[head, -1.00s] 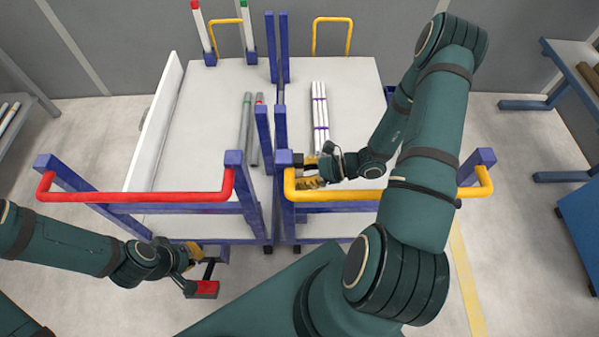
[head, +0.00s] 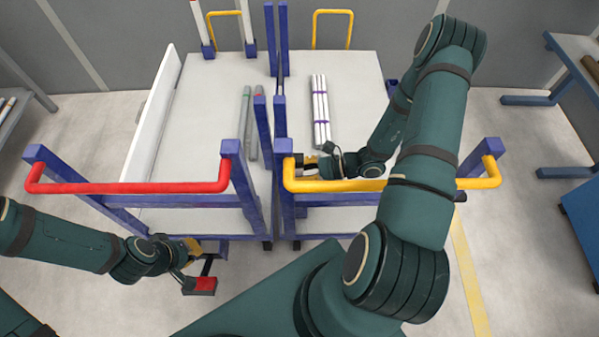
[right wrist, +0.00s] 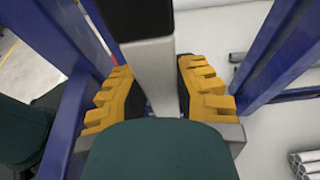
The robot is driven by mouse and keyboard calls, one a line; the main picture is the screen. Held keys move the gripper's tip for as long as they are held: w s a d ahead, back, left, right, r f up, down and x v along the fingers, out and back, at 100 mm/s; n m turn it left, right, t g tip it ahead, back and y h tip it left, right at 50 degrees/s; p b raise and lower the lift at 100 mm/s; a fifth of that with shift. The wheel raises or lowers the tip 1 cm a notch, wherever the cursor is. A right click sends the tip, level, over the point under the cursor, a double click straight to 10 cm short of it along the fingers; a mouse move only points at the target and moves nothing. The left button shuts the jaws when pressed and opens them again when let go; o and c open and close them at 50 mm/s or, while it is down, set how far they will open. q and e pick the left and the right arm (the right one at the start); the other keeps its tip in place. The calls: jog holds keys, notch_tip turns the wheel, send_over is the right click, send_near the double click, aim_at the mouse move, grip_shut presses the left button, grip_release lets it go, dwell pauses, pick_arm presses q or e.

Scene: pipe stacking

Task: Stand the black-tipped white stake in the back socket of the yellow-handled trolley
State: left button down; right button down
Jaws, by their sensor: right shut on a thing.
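The yellow-handled trolley (head: 374,85) stands on the right, its near yellow handle (head: 345,185) below my right gripper in the picture. My right gripper (head: 307,166) is just behind that handle, beside the trolley's left front blue post. In the right wrist view the gripper (right wrist: 160,100) is shut on the white stake (right wrist: 153,72), whose black end (right wrist: 147,18) points to the top of the picture. The stake's lower end and the back socket are hidden. My left gripper (head: 197,250) is low at the front of the red-handled trolley; its jaws are unclear.
A red-handled trolley (head: 200,80) stands close on the left with grey pipes (head: 245,115). Several white pipes with purple bands (head: 320,105) lie on the yellow-handled trolley. Blue posts crowd the gap between trolleys.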

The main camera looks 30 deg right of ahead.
jog(key=c, duration=0.8)
grip_release()
jog(key=shift+o, duration=0.2)
jog(key=v, duration=1.2)
